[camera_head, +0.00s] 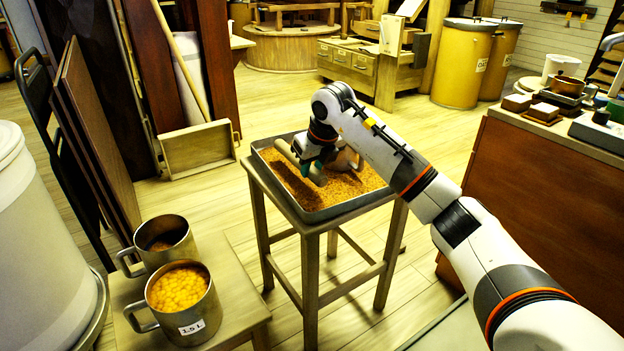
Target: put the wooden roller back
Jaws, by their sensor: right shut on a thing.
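The wooden roller (286,152) is a pale cylinder over the shallow metal tray (345,207) of orange-brown grain. My right gripper (307,167) reaches in from the right and is shut on the roller. The gripper hides part of the roller, and I cannot tell whether the roller touches the grain. The tray sits on a tall wooden stool (310,280). My left gripper is not in view.
Two metal mugs stand on a low bench (120,290) at lower left; the front mug (197,325) holds yellow pieces, the rear one (175,255) something brown. A brown counter (540,190) with small items stands at right. Dark panels (95,140) lean at left.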

